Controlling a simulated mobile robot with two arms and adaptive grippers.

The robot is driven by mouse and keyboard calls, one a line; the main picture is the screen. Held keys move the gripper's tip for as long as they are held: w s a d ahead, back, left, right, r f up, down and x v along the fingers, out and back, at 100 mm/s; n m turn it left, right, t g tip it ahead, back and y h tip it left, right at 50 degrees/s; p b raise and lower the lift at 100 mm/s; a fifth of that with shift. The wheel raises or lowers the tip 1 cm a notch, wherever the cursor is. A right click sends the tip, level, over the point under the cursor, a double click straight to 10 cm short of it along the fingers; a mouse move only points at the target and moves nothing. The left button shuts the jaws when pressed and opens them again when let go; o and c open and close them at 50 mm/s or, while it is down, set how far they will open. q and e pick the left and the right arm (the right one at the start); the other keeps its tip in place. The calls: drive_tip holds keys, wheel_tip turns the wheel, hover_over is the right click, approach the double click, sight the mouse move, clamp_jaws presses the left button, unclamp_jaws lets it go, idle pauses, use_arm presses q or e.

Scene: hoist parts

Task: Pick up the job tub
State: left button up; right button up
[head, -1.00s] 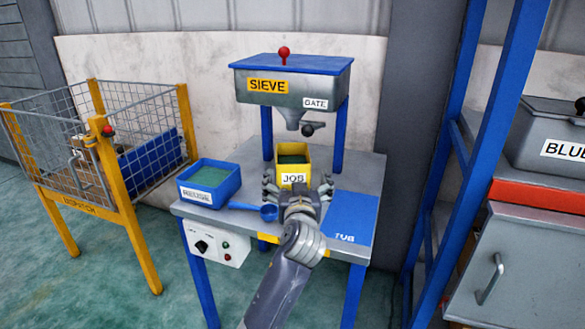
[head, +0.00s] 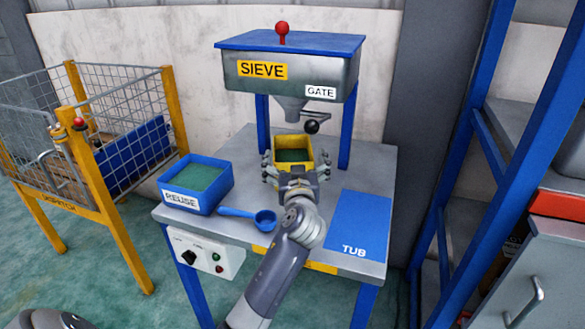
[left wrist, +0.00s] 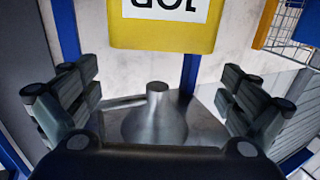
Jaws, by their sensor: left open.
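The job tub (head: 292,141) is a yellow box with green material inside, upright at the sieve's spout. In the left wrist view the yellow tub (left wrist: 160,35) shows upside down at the top, with its JOB label. My left gripper (head: 294,163) is open at the tub's near side, with a finger to each side of it. In the left wrist view my open left gripper (left wrist: 157,90) has nothing between its fingers at their near part. Whether the fingers touch the tub cannot be told. My right gripper is not in view.
The sieve (head: 290,72) stands over the grey table (head: 210,222), its gate knob (head: 312,127) close to the tub. A blue REUSE tray (head: 196,184) and a blue scoop (head: 250,215) lie to the left. A blue TUB mat (head: 358,225) lies at right, bare.

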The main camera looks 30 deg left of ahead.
use_arm(q)
wheel_tip(320, 180, down, 3)
drive_tip(key=shift+w+a, duration=0.1)
drive_tip(key=shift+w+a+r, duration=0.1)
drive_tip(key=shift+w+a, duration=0.1)
drive_tip(key=shift+w, duration=0.05)
drive_tip(key=x, duration=0.6)
drive_tip(key=shift+b, duration=0.4)
drive_tip(key=shift+w+a, duration=0.25)
drive_tip(key=shift+w, duration=0.1)
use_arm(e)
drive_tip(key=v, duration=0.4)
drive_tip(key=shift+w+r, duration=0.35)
use_arm(q)
drive_tip(key=c, duration=1.6)
drive_tip(key=shift+r, duration=0.15)
drive_tip(key=shift+c, duration=1.1)
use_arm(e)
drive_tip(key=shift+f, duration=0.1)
